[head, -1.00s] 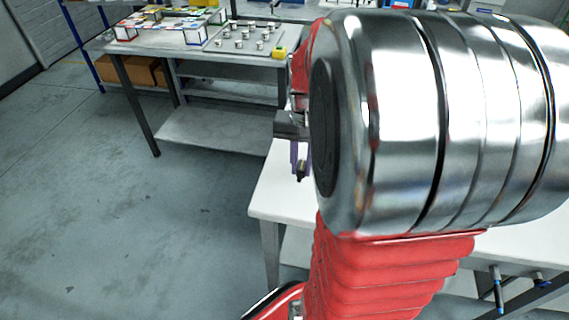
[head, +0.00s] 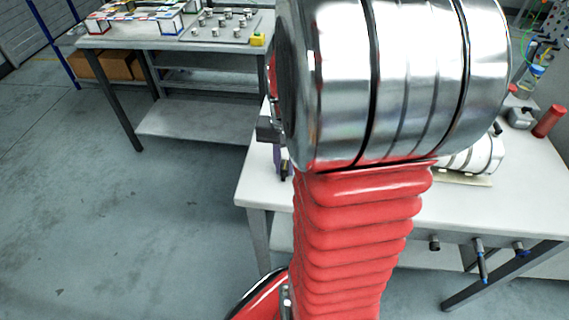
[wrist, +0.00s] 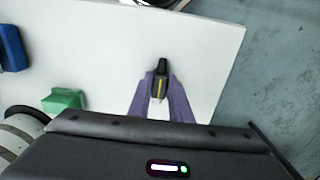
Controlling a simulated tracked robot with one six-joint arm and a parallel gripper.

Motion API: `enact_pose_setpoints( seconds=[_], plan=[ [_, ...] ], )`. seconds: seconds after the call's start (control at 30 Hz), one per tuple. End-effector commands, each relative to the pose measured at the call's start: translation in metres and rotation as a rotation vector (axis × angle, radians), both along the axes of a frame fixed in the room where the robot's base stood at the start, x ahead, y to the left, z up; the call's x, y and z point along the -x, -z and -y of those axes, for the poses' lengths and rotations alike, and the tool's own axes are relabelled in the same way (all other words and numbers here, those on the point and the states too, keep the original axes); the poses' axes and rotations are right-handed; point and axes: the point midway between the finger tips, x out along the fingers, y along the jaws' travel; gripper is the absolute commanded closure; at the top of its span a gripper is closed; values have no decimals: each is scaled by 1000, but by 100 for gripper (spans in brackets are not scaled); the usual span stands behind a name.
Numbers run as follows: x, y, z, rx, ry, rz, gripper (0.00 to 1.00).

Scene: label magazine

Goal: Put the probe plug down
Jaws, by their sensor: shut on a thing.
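The probe plug (wrist: 160,84) is a small black piece with a yellow stripe. In the wrist view it sits between the purple fingertips of my gripper (wrist: 160,97), which is shut on it. The white tabletop (wrist: 110,45) lies beneath; I cannot tell whether the plug touches it. In the head view my gripper (head: 281,167) shows only partly at the left side of my arm, over the left part of the white table (head: 258,188). My arm hides most of the plug there.
In the wrist view a green block (wrist: 64,100) and a blue block (wrist: 12,48) lie to the left on the tabletop. A second table (head: 150,42) with trays is at the back left.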

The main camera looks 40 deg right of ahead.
Motion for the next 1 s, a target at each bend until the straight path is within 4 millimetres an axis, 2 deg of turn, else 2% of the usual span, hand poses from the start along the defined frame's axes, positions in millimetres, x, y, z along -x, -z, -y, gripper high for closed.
enact_pose_setpoints(
  seconds=[0.2, 0.23, 0.5, 0.8, 1.0],
  plan=[
    [0, 2, 0, 0, 0, 0, 100],
    [0, 2, 0, 0, 0, 0, 81],
    [0, 2, 0, 0, -1, 0, 63],
    [0, 0, 0, 1, -1, 1, 63],
    [-1, -17, 0, 3, -1, 3, 63]
  ],
)
